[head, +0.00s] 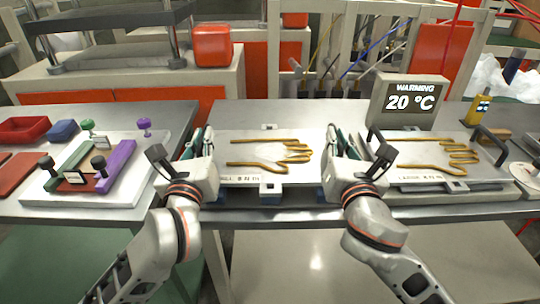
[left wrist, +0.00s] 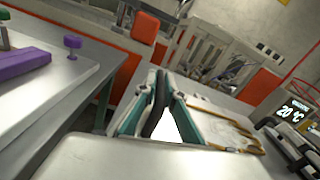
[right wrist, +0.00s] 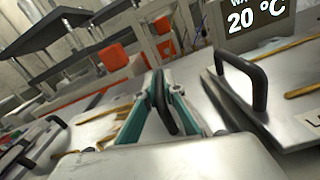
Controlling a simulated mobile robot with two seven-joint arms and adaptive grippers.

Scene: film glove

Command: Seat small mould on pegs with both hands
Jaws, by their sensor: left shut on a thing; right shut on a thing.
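The small mould is a pale metal plate (head: 225,147) with a brass glove outline (head: 270,162), at the middle of the metal table in the head view. Its front label is partly covered. A tab with a square opening (head: 272,188) shows at its front edge, and another at its back edge. My left gripper (head: 197,145) is shut on the black handle (left wrist: 158,103) at its left end. My right gripper (head: 336,142) is shut on the black handle (right wrist: 162,103) at its right end.
The large mould (head: 420,172), with black handles, lies close on the right. A yellow bottle (head: 478,110) is at the far right. A white board (head: 50,196) with coloured blocks lies on the left table.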

